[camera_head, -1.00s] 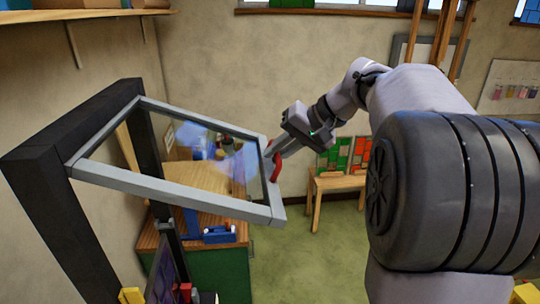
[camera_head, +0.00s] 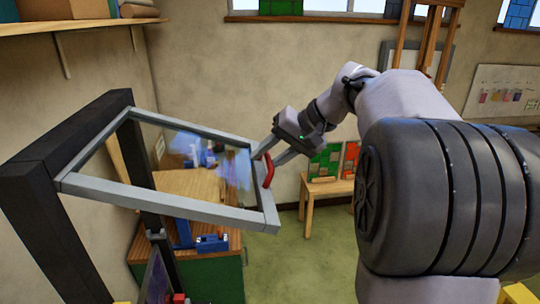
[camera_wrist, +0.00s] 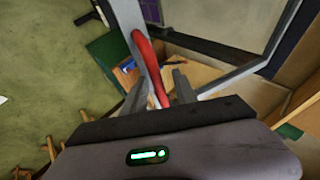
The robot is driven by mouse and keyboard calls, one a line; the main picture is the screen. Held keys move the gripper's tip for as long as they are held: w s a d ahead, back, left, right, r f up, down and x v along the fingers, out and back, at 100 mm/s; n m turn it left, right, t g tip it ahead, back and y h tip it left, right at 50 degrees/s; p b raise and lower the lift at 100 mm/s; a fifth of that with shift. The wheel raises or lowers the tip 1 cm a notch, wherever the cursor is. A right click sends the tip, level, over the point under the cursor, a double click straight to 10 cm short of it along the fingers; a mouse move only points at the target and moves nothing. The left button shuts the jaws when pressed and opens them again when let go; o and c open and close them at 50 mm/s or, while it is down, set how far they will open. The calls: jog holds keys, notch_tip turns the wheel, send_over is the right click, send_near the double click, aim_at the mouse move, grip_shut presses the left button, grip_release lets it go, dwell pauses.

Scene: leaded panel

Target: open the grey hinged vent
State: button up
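The grey hinged vent (camera_head: 165,200) is a grey-framed glass pane with smeared blue-white patches. It is swung well out from the dark frame post (camera_head: 70,150), along which its hinged edge lies. A red curved handle (camera_head: 267,170) sits on its free edge. My gripper (camera_head: 277,158) is at that handle with its fingers spread apart. In the wrist view the red handle (camera_wrist: 146,60) runs down between the two fingertips (camera_wrist: 158,88). I cannot tell whether either finger touches it.
A wooden-topped green bench (camera_head: 200,270) with blue items stands below and behind the vent. A small wooden table (camera_head: 325,187) with coloured panels is by the back wall. A shelf (camera_head: 80,27) is at upper left. Green floor (camera_head: 290,265) is clear between them.

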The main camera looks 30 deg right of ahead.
jog(key=v, duration=1.7)
jog(key=shift+s+p, duration=0.15)
jog(key=shift+p, duration=0.3)
jog(key=shift+r, duration=0.1)
